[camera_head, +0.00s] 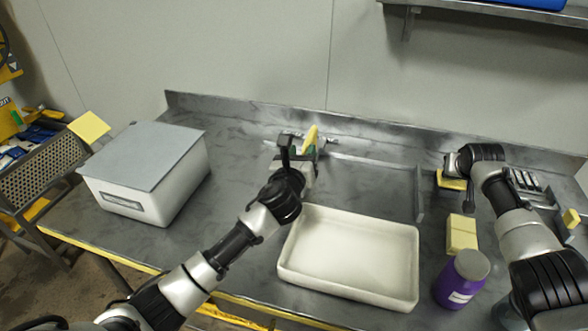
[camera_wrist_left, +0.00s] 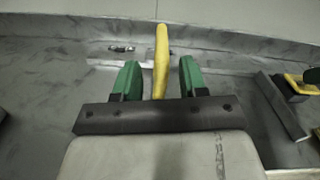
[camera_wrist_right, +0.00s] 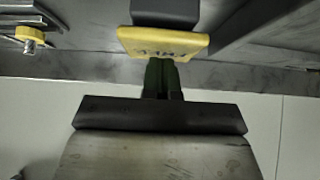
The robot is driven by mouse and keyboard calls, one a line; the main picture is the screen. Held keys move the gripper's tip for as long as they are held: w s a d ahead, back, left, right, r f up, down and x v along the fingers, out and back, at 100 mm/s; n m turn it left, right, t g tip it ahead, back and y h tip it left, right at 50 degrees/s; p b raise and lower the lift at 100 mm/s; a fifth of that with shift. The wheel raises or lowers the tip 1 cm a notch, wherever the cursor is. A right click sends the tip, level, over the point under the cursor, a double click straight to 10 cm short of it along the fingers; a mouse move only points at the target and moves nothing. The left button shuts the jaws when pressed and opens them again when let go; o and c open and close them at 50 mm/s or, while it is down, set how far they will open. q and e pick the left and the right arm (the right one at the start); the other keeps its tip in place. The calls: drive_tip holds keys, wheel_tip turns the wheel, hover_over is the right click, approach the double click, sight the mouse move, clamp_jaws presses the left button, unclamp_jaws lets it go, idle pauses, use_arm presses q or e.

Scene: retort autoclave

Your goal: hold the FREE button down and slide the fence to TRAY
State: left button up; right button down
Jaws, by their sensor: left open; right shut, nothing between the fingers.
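A yellow upright handle (camera_head: 311,135) stands at the back of the bench; in the left wrist view the handle (camera_wrist_left: 161,62) is between the fingers of my left gripper (camera_wrist_left: 161,80). That gripper is open, with a finger on each side and small gaps visible. A grey upright plate, seemingly the fence (camera_head: 419,192), stands farther right near a long rail (camera_head: 370,163). The yellow FREE button (camera_wrist_right: 165,42) is at the tips of my right gripper (camera_wrist_right: 160,64), which is shut and empty. The tips appear to touch it; how far it is pressed cannot be told.
A white tray (camera_head: 287,262) lies in front of the rail. A lidded white box (camera_head: 150,205) is at left. A purple jar (camera_head: 452,290) and yellow blocks (camera_head: 461,233) are at right. Bare bench lies between box and tray.

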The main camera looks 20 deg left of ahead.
use_arm(q)
drive_tip(key=s, duration=0.8)
use_arm(e)
drive_tip(key=shift+f, duration=0.15)
use_arm(q)
drive_tip(key=shift+r, duration=0.1)
wheel_tip(320, 180, up, 6)
drive_tip(key=p, duration=0.6)
use_arm(e)
wheel_tip(320, 180, up, 7)
drive_tip(key=shift+r, duration=0.1)
drive_tip(key=shift+w, duration=0.1)
